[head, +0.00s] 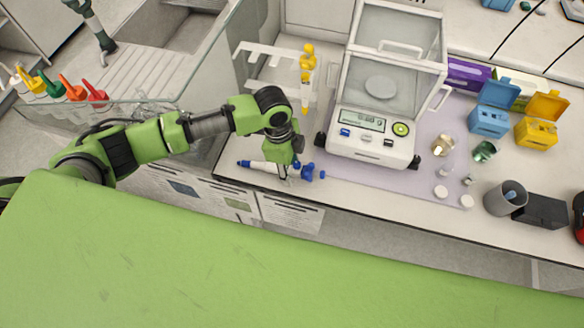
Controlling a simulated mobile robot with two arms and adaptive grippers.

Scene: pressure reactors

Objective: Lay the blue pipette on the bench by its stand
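The blue pipette (262,166), with a white body and blue ends, lies along the front edge of the bench, in front of the pipette stand. The stand (268,51) is a clear and white rack left of the balance, with a yellow pipette (306,68) hanging on its right side. My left gripper (288,180) points down over the middle of the blue pipette and hides part of it. Its fingertips are too small and blurred to tell whether they grip the pipette or stand open around it.
A balance (385,100) with a glass draft shield stands on a lilac mat right of the gripper. Blue (490,120) and yellow (538,130) boxes, small vials and a grey cup (504,198) stand further right. A sink with a glass screen is at the left.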

